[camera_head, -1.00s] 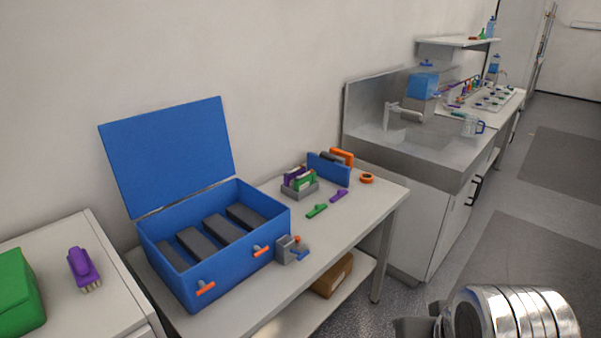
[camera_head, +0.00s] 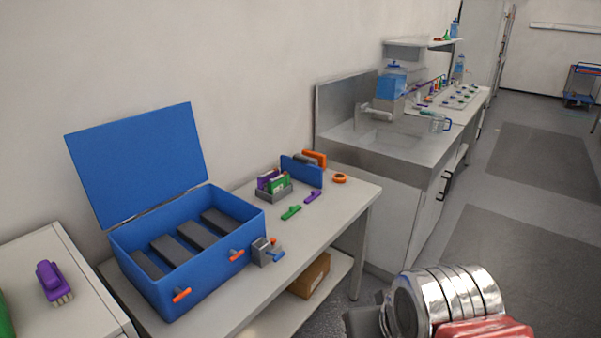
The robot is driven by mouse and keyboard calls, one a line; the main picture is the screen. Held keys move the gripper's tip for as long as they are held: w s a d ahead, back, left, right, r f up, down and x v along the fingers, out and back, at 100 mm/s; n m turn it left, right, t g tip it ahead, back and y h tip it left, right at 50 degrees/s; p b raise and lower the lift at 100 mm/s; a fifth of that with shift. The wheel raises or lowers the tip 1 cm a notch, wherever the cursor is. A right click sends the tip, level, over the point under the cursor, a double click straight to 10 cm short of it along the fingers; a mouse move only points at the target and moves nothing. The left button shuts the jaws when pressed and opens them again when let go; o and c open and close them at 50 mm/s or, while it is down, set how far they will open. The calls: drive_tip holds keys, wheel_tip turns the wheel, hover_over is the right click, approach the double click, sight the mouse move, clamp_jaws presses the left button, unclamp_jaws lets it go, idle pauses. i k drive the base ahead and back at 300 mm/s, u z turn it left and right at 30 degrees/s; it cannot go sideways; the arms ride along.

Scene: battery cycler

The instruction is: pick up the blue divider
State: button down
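The blue divider (camera_head: 301,172) is a flat blue panel standing upright near the back of the white table, behind a small grey tray (camera_head: 273,194). Grey and orange upright pieces show just behind it. Its lower edge is partly hidden by the tray and its contents. My arm shows at the bottom right, far from the divider. A dark grey part at its end, apparently my gripper (camera_head: 367,319), is cut by the frame's lower edge. I cannot make out its fingers, and no divider is at it.
A large open blue case (camera_head: 190,274) with dark blocks fills the table's left. A green clip (camera_head: 291,212), a purple clip (camera_head: 313,196), an orange ring (camera_head: 340,178) and a grey holder (camera_head: 265,252) lie around. A steel sink counter (camera_head: 375,160) adjoins on the right.

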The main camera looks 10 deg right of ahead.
sight(299, 168)
drive_tip(key=z, duration=0.05)
drive_tip(key=i, duration=1)
drive_tip(key=z, duration=1.95)
drive_tip(key=i, duration=1.05)
drive_tip(key=u, duration=0.05)
